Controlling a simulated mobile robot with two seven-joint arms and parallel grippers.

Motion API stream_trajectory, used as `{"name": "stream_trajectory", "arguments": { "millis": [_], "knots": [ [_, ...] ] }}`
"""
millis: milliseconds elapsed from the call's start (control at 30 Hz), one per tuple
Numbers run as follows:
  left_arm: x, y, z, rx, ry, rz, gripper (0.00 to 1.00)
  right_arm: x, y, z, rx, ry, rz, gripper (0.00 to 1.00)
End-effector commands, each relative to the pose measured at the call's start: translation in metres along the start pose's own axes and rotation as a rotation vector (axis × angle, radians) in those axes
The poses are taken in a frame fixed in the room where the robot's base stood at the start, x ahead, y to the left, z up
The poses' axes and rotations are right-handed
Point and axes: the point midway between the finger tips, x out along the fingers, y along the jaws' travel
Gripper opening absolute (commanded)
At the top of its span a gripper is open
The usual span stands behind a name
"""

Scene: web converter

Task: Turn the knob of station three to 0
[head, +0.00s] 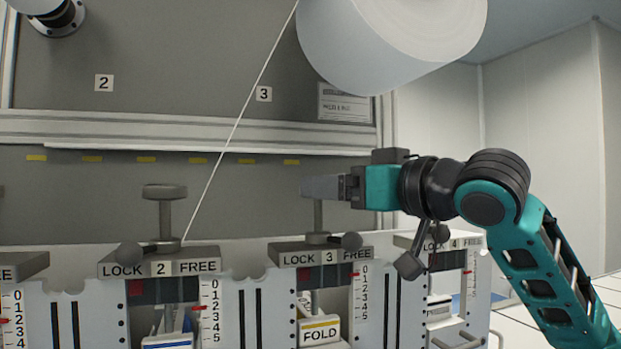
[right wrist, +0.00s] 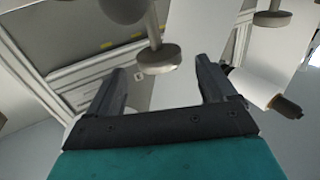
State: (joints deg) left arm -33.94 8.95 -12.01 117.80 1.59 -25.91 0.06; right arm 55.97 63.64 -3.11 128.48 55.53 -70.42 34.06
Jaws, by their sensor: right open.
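Station three is the panel marked LOCK 3 FREE (head: 322,257). Its upright post (head: 318,215) rises to a knob that my right gripper hides in the head view. My right gripper (head: 306,187) is level at the top of this post, coming from the right. In the right wrist view a grey round knob (right wrist: 159,59), which appears to be station three's, lies between the tips of the open fingers. I cannot tell whether they touch it. The station three scale (head: 364,292) runs 0 to 5; its red pointer appears near 0 to 1. My left gripper is not in view.
Station two's round knob (head: 164,192) stands to the left. Station three's lever ball (head: 351,241) is at the FREE side, below my gripper. A large white roll (head: 390,45) hangs above, and a thin white strand (head: 240,116) slants down to the left.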

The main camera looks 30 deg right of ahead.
Motion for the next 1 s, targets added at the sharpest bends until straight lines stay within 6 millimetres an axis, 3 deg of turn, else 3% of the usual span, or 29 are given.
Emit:
{"name": "stream_trajectory", "arguments": {
  "millis": [100, 300, 733, 1000],
  "knots": [
    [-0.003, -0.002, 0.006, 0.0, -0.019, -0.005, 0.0, 0.025, -0.001, -0.002, 0.003, 0.001, -0.003, 0.84],
    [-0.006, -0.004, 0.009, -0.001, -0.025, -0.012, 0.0, 0.053, -0.001, -0.001, 0.001, 0.001, -0.002, 0.84],
    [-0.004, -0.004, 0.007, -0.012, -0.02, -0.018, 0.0, 0.064, -0.001, 0.0, -0.002, 0.0, 0.0, 0.84],
    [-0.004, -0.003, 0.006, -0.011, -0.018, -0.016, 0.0, 0.064, 0.0, 0.0, -0.002, 0.0, 0.0, 0.59]
  ]
}}
